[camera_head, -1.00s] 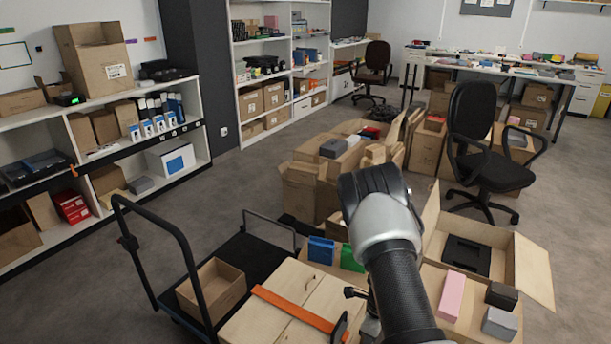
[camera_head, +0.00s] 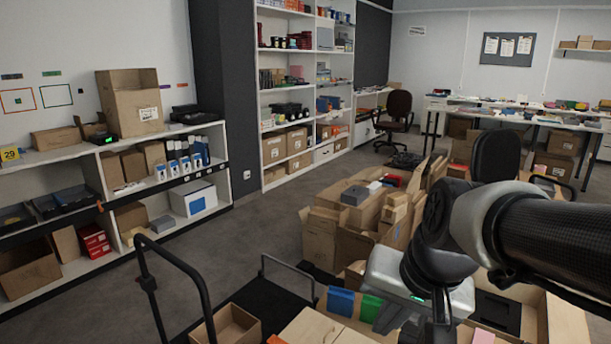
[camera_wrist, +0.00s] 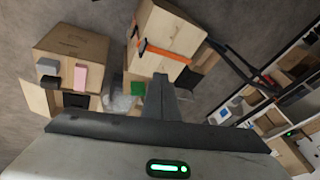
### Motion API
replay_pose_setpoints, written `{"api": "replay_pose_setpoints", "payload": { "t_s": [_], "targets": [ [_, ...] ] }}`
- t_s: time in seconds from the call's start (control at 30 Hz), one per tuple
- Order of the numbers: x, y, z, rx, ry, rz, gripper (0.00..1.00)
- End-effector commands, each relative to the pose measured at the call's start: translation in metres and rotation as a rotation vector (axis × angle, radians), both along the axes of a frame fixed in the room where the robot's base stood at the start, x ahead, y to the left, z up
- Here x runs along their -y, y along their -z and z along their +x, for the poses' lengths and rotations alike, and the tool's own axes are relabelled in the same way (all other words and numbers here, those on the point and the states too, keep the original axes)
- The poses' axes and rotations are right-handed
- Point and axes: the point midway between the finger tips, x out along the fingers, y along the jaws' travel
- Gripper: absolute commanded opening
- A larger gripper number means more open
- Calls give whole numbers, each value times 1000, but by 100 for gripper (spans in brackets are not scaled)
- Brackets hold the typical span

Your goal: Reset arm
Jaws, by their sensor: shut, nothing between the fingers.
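My gripper shows in the wrist view (camera_wrist: 160,82) with its dark fingers together and nothing between them. A green light glows on its pale housing. In the head view my arm comes in from the right edge and bends down over the cartons. The pale gripper housing is at lower centre-right, above and in front of the blue box (camera_head: 341,301) and the green box (camera_head: 371,308). The fingertips are not clearly seen there.
An open carton (camera_head: 567,325) is below my arm at right. A cart with a black handle (camera_head: 180,262) stands at lower left. Several cartons (camera_head: 335,232) crowd the centre. A white shelf (camera_head: 215,152) lines the left wall. An office chair (camera_head: 497,156) is behind my arm. Floor is clear left of centre.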

Motion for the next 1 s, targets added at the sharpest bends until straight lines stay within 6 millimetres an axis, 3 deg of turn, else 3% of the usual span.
{"api": "replay_pose_setpoints", "payload": {
  "t_s": [0.1, 0.37, 0.43, 0.67, 1.0],
  "targets": [
    [5, -13, -26, 55, -106, -90, 0],
    [17, -25, -68, 131, -275, -271, 0],
    [18, -49, -68, 128, -281, -275, 0],
    [18, -100, -68, 126, -278, -271, 0],
    [17, -209, -68, 126, -276, -270, 0]
  ]
}}
